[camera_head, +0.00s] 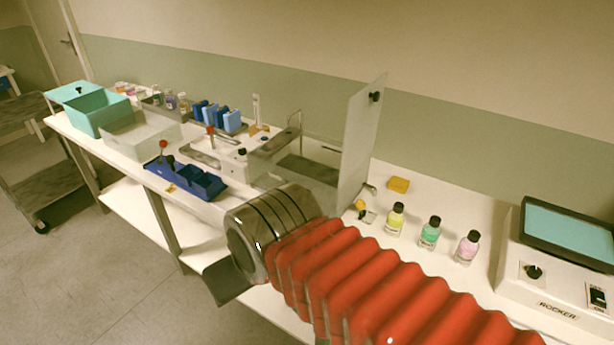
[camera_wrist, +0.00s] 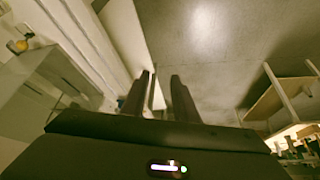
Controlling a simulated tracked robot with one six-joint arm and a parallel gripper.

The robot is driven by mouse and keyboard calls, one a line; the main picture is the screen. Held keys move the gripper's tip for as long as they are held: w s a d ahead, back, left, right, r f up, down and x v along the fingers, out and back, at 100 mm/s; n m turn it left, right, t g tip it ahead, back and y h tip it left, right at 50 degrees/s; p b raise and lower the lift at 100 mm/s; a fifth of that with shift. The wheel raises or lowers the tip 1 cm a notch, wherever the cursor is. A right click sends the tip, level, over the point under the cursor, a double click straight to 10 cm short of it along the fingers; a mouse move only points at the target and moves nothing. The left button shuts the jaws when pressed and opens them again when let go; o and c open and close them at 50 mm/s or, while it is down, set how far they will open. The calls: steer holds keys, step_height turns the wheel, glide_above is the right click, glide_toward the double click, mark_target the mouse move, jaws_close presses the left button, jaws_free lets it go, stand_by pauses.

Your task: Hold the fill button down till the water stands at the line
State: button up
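I cannot tell for certain which part is the fill button; a small yellow round piece (camera_head: 360,205) sits right of the bath. In the wrist view my gripper (camera_wrist: 161,76) has its fingers apart, nothing visible between them, pointing past the bench edge over the floor. The head view does not show its fingers clearly.
Floor lies open in front.

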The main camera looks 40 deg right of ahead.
jaws_close()
stand_by(1.3)
